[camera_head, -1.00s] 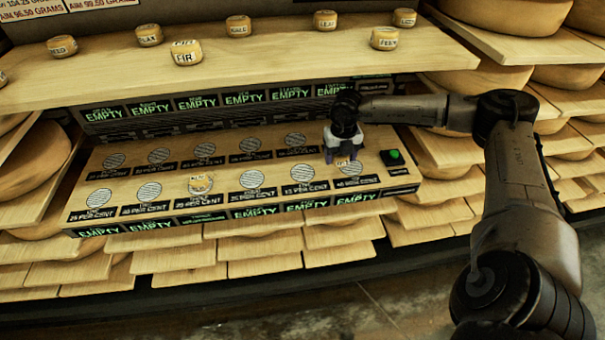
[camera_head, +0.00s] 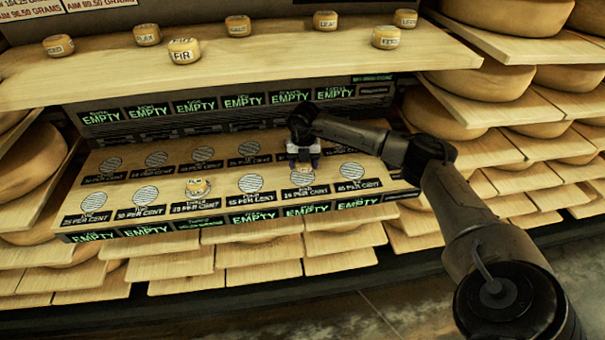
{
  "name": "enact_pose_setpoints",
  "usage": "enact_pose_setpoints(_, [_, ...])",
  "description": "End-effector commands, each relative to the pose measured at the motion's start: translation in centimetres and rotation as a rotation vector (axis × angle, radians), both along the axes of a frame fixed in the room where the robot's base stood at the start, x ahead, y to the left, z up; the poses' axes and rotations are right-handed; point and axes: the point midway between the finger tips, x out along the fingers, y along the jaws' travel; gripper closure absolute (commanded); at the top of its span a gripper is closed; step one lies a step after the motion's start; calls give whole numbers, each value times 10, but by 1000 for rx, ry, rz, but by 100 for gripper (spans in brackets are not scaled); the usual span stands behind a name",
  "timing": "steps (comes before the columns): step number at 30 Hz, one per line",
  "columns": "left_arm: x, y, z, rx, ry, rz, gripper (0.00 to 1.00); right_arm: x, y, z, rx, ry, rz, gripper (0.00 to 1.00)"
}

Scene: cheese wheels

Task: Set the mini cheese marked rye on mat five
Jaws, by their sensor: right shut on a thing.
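My right gripper (camera_head: 303,164) comes in from the right and is shut on a mini cheese (camera_head: 303,168), which is mostly hidden between the fingers; its mark cannot be read. The gripper is low over the tray board (camera_head: 226,163), at the fifth mat from the left in the front row (camera_head: 302,178). I cannot tell whether the cheese touches the mat. Another mini cheese (camera_head: 197,187) sits on the third front mat, its mark too small to read. My left gripper is not in view.
Several mini cheeses stand on the upper shelf (camera_head: 280,65), one marked FIR (camera_head: 184,51). Several grey mats are bare, including the front-row right end mat (camera_head: 352,171). Green EMPTY displays line the board's front and back. Large cheese wheels (camera_head: 480,80) fill racks at right.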

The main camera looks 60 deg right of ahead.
Motion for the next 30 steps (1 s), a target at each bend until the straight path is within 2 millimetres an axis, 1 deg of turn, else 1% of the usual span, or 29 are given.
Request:
enact_pose_setpoints(5, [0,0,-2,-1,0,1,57,4,0,-4,-1,1,0,62])
enact_pose_setpoints(7, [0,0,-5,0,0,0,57,4,1,-9,0,2,0,62])
enact_pose_setpoints(15, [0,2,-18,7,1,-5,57,4,0,-42,-1,2,0,62])
enact_pose_setpoints(23, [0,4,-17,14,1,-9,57,4,0,-42,-1,1,0,62])
enact_pose_setpoints(28, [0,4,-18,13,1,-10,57,4,0,-46,-1,1,0,62])
enact_pose_setpoints(29, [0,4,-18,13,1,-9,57,4,0,-45,-1,1,0,34])
enact_pose_setpoints(30, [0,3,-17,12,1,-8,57,4,0,-45,-1,1,0,30])
